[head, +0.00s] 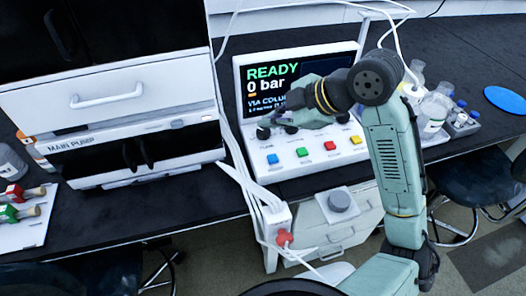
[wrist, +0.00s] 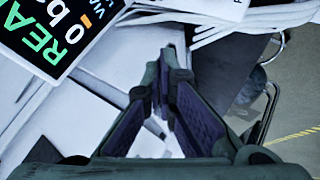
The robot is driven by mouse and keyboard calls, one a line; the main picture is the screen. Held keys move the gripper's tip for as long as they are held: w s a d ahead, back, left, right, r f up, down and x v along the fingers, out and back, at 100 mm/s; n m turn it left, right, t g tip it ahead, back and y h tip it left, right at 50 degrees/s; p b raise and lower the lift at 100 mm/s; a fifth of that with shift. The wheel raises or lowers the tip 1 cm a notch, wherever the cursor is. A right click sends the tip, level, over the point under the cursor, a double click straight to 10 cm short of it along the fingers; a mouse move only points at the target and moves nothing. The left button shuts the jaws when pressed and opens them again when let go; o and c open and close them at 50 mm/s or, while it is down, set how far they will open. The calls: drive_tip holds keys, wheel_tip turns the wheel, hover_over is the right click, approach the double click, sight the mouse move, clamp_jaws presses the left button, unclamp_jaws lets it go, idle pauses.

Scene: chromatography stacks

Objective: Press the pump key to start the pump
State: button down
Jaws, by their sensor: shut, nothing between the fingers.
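The control panel (head: 335,165) stands on the black bench in the head view, with a lit screen (head: 290,85) reading READY and 0 bar. Its front carries a blue key (head: 273,159), a green key (head: 302,152), a red key (head: 330,146) and a yellow key (head: 356,140). Their small labels are too blurred to read, so I cannot tell which is the pump key. My gripper (head: 268,124) is shut and empty, in front of the screen's lower left, above the key row. In the wrist view its fingers (wrist: 164,75) meet over white surfaces; the screen (wrist: 65,30) shows upper left.
The MAIN PUMP unit (head: 130,150) stands left of the panel. White cables (head: 245,165) run down between them to a box with a red knob (head: 284,238). Bottles (head: 433,112) stand to the right, near a blue disc (head: 507,99).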

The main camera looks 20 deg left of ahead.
sight(272, 160)
drive_tip(key=shift+d, duration=0.15)
wheel_tip(272, 160, down, 9)
drive_tip(key=b, duration=0.7)
idle(1.4)
drive_tip(key=shift+f+b, duration=0.35)
drive_tip(key=shift+b, duration=0.05)
drive_tip(key=shift+f+b, duration=0.5)
idle(0.6)
drive_tip(key=shift+r, duration=0.1)
drive_tip(key=shift+r+p, duration=0.75)
drive_tip(key=shift+r, duration=0.1)
